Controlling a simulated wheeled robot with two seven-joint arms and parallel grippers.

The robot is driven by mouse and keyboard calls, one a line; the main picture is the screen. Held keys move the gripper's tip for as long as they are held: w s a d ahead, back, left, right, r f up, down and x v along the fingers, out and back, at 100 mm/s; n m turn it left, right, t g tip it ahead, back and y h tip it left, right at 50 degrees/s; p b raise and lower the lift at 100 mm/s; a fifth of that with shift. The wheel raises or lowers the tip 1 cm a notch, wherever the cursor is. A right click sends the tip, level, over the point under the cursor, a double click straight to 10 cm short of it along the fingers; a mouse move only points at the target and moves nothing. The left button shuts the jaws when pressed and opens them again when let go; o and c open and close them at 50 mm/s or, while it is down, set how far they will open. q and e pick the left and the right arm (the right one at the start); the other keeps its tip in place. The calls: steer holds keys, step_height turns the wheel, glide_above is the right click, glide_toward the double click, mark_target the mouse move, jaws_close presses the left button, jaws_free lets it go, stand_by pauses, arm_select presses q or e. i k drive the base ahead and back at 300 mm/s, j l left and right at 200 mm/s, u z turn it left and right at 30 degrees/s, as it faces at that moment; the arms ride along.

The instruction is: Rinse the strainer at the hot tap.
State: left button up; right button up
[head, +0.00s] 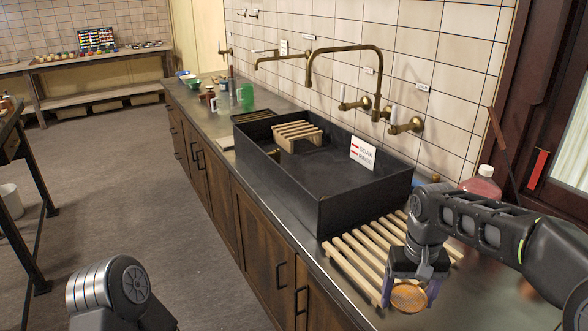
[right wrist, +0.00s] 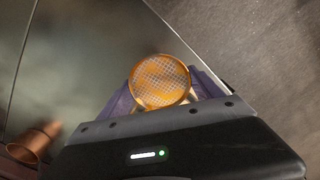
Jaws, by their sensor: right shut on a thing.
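My right gripper (head: 410,291) is shut on a small round strainer (head: 408,297) with an orange rim and fine mesh. It holds the strainer at the counter's front edge, by the wooden slatted rack. In the right wrist view the strainer (right wrist: 160,82) sits between the purple fingers (right wrist: 162,95). A tall brass tap (head: 345,48) arches from the tiled wall over the dark sink (head: 318,214), with brass valves (head: 404,126) beside it. A second brass spout (head: 280,57) is farther left. The wall labels are too small to read, so I cannot tell which tap is hot. My left gripper is out of view.
The slatted rack (head: 352,262) lies right of the sink. A small sign (head: 362,153) stands on the sink's back rim; a wooden grate (head: 297,130) is at its far end. A red-liquid bottle (head: 482,185) stands behind my right arm. A copper vessel (right wrist: 36,143) shows in the right wrist view.

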mark_target(342, 108)
steer(key=k+u, duration=0.1)
steer(key=k, duration=0.3)
steer(key=u, duration=1.7)
steer(key=i+u, duration=0.1)
steer(key=i+l, duration=0.2)
steer(key=i, duration=0.3)
steer(key=i+l, duration=0.2)
steer(key=i, duration=0.35)
steer(key=i+l, duration=0.2)
steer(key=i, duration=0.3)
steer(key=i+l, duration=0.2)
steer(key=i, duration=1.3)
steer(key=z, duration=2.5)
